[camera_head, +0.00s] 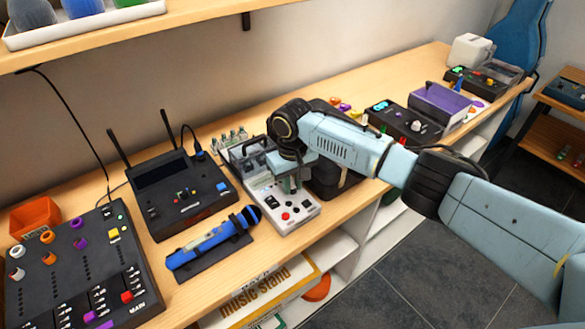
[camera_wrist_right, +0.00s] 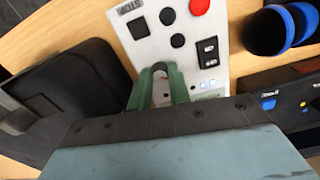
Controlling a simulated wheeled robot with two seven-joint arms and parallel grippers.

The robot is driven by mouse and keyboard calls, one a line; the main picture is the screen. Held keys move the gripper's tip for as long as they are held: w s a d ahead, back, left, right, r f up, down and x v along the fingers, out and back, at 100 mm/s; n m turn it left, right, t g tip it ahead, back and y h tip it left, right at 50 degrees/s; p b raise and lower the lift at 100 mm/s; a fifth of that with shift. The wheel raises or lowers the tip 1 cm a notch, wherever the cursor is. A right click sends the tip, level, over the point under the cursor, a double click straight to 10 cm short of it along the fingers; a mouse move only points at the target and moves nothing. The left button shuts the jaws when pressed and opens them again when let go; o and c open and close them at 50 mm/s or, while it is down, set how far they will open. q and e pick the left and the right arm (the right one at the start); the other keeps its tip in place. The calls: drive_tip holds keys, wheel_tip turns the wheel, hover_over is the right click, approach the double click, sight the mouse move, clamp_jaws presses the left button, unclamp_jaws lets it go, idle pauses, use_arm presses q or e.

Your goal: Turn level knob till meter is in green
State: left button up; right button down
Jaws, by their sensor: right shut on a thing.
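My right gripper (camera_head: 287,184) reaches down onto a white control panel (camera_head: 268,206) in the middle of the bench. In the right wrist view its two green fingers (camera_wrist_right: 161,78) straddle a small grey rounded knob (camera_wrist_right: 160,71) at the panel's edge and are shut on it. A small red mark shows just below it. The panel (camera_wrist_right: 148,52) carries black round buttons, a red button (camera_wrist_right: 200,7) and a black switch block (camera_wrist_right: 208,52). I cannot make out a meter or its green zone; the gripper hides part of the panel. My left gripper is out of view.
A blue microphone-like tool (camera_head: 212,238) lies on a dark stand left of the panel. A black console with antennas (camera_head: 180,195) and a large mixer (camera_head: 80,265) stand further left. A clear-lidded section (camera_head: 247,155) is behind the panel. A dark case (camera_head: 330,185) is close on the right.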

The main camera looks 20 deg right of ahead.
sight(292, 187)
drive_tip(key=m+p, duration=0.2)
drive_tip(key=shift+r+p, duration=0.2)
drive_tip(key=shift+p, duration=0.15)
drive_tip(key=shift+f+m+p, duration=0.1)
drive_tip(key=shift+m+p, duration=0.75)
drive_tip(key=shift+m, duration=0.05)
drive_tip(key=c, duration=1.3)
unclamp_jaws()
wheel_tip(292, 187, up, 13)
